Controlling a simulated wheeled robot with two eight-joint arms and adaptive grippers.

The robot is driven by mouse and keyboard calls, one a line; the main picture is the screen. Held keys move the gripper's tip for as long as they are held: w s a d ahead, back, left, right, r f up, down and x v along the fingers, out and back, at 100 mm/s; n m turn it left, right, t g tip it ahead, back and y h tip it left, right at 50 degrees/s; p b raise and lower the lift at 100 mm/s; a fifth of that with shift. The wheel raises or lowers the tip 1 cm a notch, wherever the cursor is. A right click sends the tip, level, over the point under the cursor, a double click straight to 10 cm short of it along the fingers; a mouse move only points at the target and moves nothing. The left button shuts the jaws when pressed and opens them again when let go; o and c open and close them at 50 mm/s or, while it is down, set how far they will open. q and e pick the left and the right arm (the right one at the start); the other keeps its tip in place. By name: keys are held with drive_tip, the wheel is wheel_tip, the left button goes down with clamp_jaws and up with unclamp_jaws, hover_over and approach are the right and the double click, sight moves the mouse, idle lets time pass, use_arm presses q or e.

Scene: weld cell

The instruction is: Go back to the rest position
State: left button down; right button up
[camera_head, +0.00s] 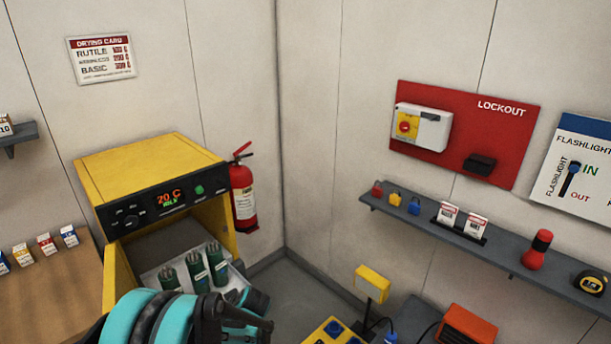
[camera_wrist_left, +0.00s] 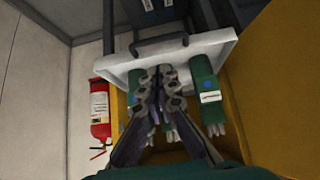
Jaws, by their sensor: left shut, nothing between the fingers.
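My left arm comes in at the bottom of the head view, and its gripper (camera_head: 258,326) is in front of the open yellow oven (camera_head: 92,184). In the left wrist view the gripper (camera_wrist_left: 166,78) has its fingers together with nothing between them. Behind the fingers is a pale pulled-out tray (camera_wrist_left: 222,48) with a dark handle (camera_wrist_left: 158,46). Green canisters with rods stand in the tray; one green canister (camera_wrist_left: 208,88) is right of the fingers. I cannot tell whether the fingers touch the tray. My right gripper is in neither view.
A red fire extinguisher (camera_head: 243,197) hangs right of the oven. A wooden bench (camera_head: 50,290) with small boxes lies left. A grey shelf (camera_head: 520,262) runs along the right wall under the red lockout board (camera_head: 500,140). A yellow box (camera_head: 372,283) stands low in the middle.

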use_arm(q)
drive_tip(key=s+d+r+m+h, duration=0.3)
drive_tip(key=s+d+r+m, duration=0.1)
drive_tip(key=s+r, duration=0.6)
drive_tip(key=s+d+r+m+h, duration=0.1)
drive_tip(key=s+d+r+m, duration=0.1)
drive_tip(key=s, duration=0.5)
drive_tip(key=s+d+r+m+t+h, duration=0.1)
drive_tip(key=s+d+r+m+h, duration=0.1)
drive_tip(key=s+d, duration=0.3)
drive_tip(key=shift+s+r+m+t, duration=0.3)
drive_tip(key=shift+s+m, duration=0.6)
drive_tip(key=shift+s, duration=0.2)
drive_tip(key=shift+a+f, duration=0.1)
